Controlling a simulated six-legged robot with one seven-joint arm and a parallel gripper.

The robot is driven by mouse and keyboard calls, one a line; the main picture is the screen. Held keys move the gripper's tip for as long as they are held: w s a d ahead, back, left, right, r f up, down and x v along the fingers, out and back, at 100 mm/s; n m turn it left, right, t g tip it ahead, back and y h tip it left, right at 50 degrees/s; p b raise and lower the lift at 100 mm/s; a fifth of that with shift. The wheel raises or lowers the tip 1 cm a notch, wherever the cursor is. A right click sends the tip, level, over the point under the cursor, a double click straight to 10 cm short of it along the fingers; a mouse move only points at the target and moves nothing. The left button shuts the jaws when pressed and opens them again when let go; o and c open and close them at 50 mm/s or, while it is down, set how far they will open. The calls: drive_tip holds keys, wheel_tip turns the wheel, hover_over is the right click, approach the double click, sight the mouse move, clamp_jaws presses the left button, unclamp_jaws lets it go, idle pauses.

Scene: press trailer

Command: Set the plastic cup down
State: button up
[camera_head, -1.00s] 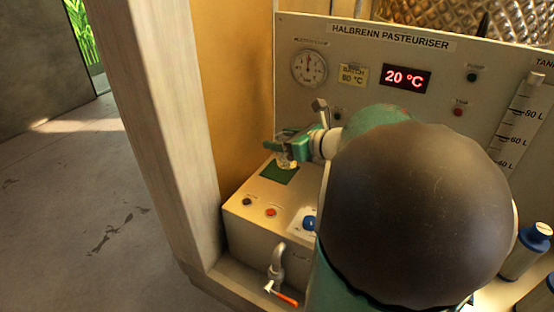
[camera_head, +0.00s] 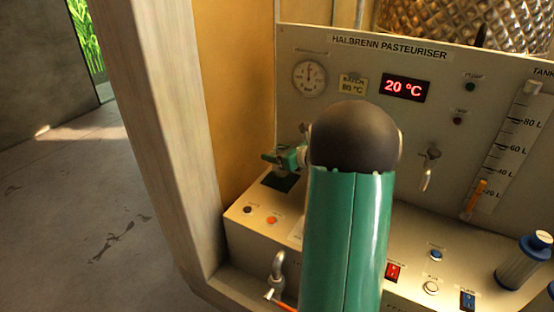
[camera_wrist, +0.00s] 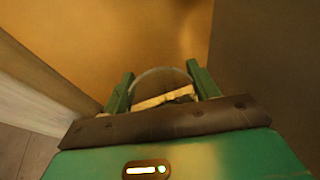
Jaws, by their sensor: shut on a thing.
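The pasteuriser's upright panel (camera_head: 340,60) stands behind, with a gauge (camera_head: 309,75) and a 20 °C display (camera_head: 404,87). A tap (camera_head: 278,266) juts out in front. Buttons and a red switch (camera_head: 393,271) line the console. A wooden post (camera_head: 165,150) is close on the left.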

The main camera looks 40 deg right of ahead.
drive_tip(key=shift+f, duration=1.15)
drive_tip(key=shift+f, duration=0.15)
drive_tip(key=o, duration=1.1)
